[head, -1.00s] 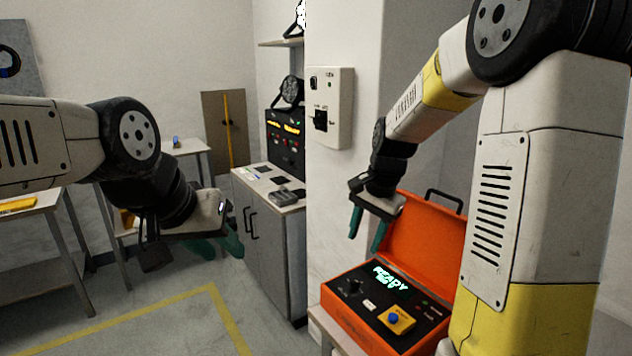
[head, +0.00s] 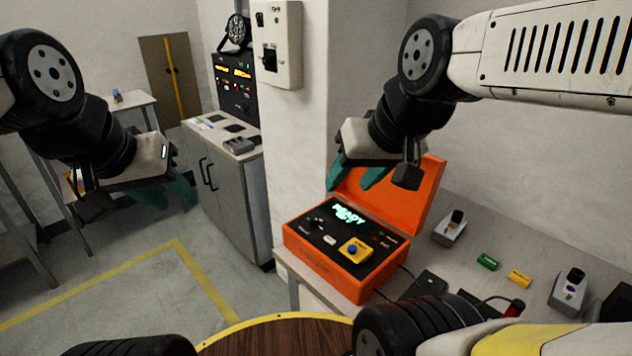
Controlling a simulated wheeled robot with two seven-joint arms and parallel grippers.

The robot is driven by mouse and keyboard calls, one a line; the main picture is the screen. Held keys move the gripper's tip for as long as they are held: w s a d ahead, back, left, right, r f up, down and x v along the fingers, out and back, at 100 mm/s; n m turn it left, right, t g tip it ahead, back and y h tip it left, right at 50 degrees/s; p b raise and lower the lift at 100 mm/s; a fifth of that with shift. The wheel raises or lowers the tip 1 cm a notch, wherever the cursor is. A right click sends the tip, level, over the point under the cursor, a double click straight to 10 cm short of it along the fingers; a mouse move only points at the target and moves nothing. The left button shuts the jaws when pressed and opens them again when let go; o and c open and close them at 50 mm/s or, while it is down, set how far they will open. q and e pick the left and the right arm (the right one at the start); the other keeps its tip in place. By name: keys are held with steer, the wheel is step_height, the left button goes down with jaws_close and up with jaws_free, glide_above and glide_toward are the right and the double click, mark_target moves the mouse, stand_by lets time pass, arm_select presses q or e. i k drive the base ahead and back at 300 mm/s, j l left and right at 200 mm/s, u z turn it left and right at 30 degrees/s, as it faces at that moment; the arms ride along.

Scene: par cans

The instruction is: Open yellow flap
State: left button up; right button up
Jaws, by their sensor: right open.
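The orange case (head: 330,262) stands on a table with its lid raised. On its dark panel is a yellow square piece (head: 362,254) with a round blue button (head: 352,250); I cannot tell whether a separate flap is part of it. A lit READY display (head: 348,215) shows behind it. My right gripper (head: 354,180) is open and empty, with teal fingertips above the back of the panel, in front of the lid. It is apart from the yellow piece. My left gripper (head: 166,193) hangs far to the left, away from the case; its finger gap is unclear.
The table (head: 460,205) also bears a green block (head: 487,262), a yellow block (head: 519,278) and grey devices (head: 450,228) right of the case. A wall pillar (head: 300,150) stands behind left, with a switch box (head: 277,45). A grey cabinet (head: 228,185) is further left.

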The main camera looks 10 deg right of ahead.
mark_target(354, 250)
steer(key=i+j+z, duration=0.1)
steer(key=j+z, duration=0.15)
steer(key=z, duration=0.2)
steer(key=j+z, duration=0.25)
steer(key=z, duration=0.15)
steer(key=j+z, duration=0.25)
steer(key=z, duration=0.2)
